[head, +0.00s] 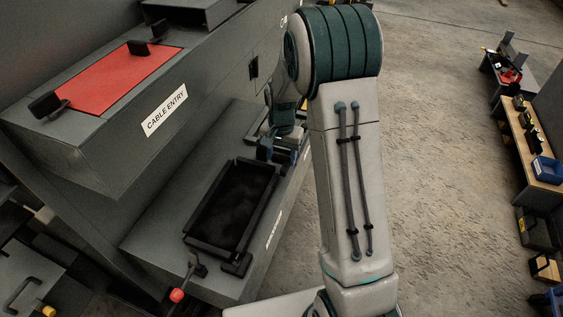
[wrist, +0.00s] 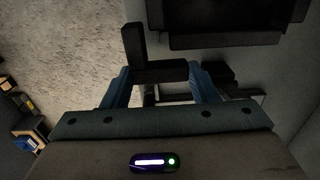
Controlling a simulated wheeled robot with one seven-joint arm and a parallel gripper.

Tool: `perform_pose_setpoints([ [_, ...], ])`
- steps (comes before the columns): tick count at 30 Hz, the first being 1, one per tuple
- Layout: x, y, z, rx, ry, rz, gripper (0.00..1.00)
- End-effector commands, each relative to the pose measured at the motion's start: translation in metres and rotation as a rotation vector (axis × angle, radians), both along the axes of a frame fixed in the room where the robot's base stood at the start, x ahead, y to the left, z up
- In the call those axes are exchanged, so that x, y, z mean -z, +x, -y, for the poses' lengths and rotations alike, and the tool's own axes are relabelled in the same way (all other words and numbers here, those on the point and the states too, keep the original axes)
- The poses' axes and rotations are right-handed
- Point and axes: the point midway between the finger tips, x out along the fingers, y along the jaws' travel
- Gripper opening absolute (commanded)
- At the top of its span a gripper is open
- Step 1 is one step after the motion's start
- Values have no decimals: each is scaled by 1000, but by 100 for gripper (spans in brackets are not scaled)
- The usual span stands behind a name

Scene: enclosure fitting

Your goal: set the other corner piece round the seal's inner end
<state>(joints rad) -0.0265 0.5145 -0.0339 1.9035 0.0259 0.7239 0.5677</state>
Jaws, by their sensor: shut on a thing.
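My gripper (wrist: 160,85) is shut on a black L-shaped corner piece (wrist: 160,71); one leg spans between the blue fingers and the other points away at the left. In the head view my gripper (head: 280,152) is just beyond the far right end of the black seal (head: 207,199), which frames a dark rectangle on the lower ledge. The held piece is apart from the seal in the wrist view, where the seal's edge (wrist: 225,40) shows at upper right. Another black corner piece (head: 238,265) lies at the seal's near right corner. The held piece is hard to make out in the head view.
The upper ledge marked CABLE ENTRY (head: 165,110) overhangs at left, with a red panel (head: 118,80) and black clips. A red-knobbed lever (head: 177,295) stands near the seal's near end. A small black block (wrist: 218,74) sits by the right finger.

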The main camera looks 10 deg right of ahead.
Motion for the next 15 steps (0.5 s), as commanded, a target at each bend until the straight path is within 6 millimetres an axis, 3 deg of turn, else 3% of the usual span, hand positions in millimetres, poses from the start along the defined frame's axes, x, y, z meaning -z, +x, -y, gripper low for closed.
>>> perform_pose_setpoints([
  [9,38,0,0,0,0,-1,28],
  [15,40,0,0,-1,0,0,28],
])
